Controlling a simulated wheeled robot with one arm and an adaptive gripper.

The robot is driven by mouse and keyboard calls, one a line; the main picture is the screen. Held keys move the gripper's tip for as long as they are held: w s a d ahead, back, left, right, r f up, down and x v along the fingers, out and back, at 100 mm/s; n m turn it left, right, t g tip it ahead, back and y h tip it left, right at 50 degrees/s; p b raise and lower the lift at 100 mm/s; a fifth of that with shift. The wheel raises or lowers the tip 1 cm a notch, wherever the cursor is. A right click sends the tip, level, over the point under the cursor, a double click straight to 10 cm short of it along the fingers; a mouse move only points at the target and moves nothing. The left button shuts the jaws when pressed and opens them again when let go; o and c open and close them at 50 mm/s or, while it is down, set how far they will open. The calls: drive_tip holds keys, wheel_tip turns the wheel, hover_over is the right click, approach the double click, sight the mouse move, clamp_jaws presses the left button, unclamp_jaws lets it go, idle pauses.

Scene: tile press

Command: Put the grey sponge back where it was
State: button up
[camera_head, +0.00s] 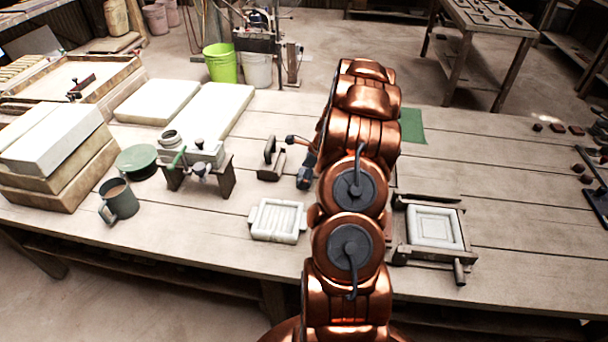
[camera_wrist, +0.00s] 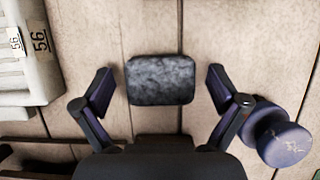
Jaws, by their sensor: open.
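The grey sponge (camera_wrist: 161,80), a dark mottled block with rounded corners, lies on wooden planks in the wrist view. My gripper (camera_wrist: 160,88) is open, with one finger on each side of the sponge and a visible gap on both sides. In the head view my gripper (camera_head: 304,178) is low over the table, partly behind my copper arm. I cannot make out the sponge there. How high the fingertips are above the planks is hard to tell.
A white mould (camera_head: 278,219) lies left of my arm, and a framed white mould (camera_head: 435,227) lies right. A stand with a green handle (camera_head: 200,162), a mug (camera_head: 118,200) and stacked slabs (camera_head: 58,150) are further left. A dark rounded object (camera_wrist: 280,138) is close beside my right finger.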

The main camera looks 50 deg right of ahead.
drive_tip(key=shift+r, duration=0.1)
drive_tip(key=b+v, duration=0.2)
drive_tip(key=v, duration=1)
drive_tip(key=s+a+r+n+g, duration=0.1)
drive_tip(key=s+a+r+n, duration=0.3)
drive_tip(key=a, duration=0.6)
drive_tip(key=w+a+r+n+g, duration=0.1)
drive_tip(key=a+r+n, duration=0.1)
drive_tip(key=a+n, duration=0.55)
drive_tip(key=s+a+r+n+g, duration=0.1)
drive_tip(key=s+a+r+n, duration=0.15)
drive_tip(key=a, duration=0.85)
drive_tip(key=s+a+n+g+h, duration=0.1)
drive_tip(key=s+a+n, duration=0.4)
drive_tip(key=s, duration=0.5)
drive_tip(key=s+a+n+g+h, duration=0.1)
drive_tip(key=s+a+n, duration=0.5)
drive_tip(key=s+n, duration=0.4)
drive_tip(key=shift+s+a+r+g+h, duration=0.25)
drive_tip(key=shift+s+r+g+h, duration=0.05)
drive_tip(key=shift+s+r, duration=0.2)
drive_tip(key=shift+r, duration=0.1)
wheel_tip(320, 180, up, 4)
drive_tip(key=p, duration=0.3)
drive_tip(key=shift+f, duration=0.2)
